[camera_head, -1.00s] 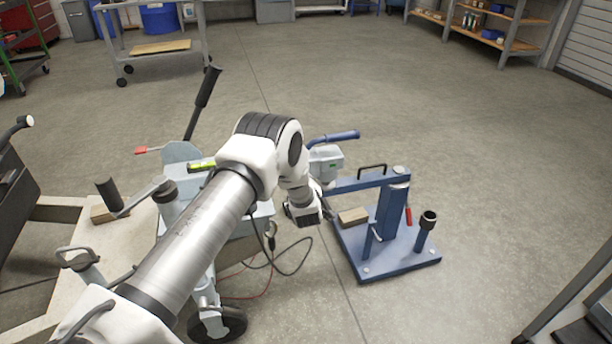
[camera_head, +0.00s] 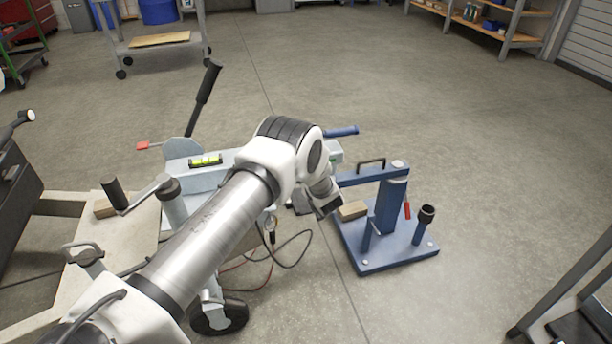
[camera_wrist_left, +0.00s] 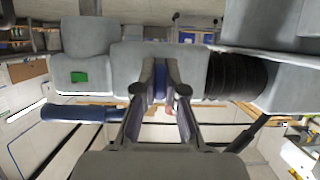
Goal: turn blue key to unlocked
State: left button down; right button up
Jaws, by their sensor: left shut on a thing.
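In the left wrist view, my left gripper (camera_wrist_left: 160,68) is shut on a small blue piece, the blue key (camera_wrist_left: 160,84) by its colour. The fingers cover most of it, so its turn angle cannot be told. It is in front of a pale grey housing (camera_wrist_left: 118,60) with a green square (camera_wrist_left: 79,77). A blue handle (camera_wrist_left: 75,113) sticks out to the left below the housing. In the head view, my own arm hides the key and fingertips. The blue handle's end (camera_head: 342,131) shows past my wrist. My right gripper is not in view.
A blue stand (camera_head: 412,249) with an upright post and a wooden block (camera_head: 352,210) is close right of my wrist. A spirit level (camera_head: 205,160) lies on the grey frame. A black lever (camera_head: 205,95) rises behind. Loose cables (camera_head: 292,255) hang below.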

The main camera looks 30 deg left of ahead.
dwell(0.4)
pick_arm(q)
jog(key=c, duration=1.2)
grip_release()
jog(key=shift+c, duration=0.2)
jog(key=v, duration=1.2)
jog(key=shift+f, duration=0.1)
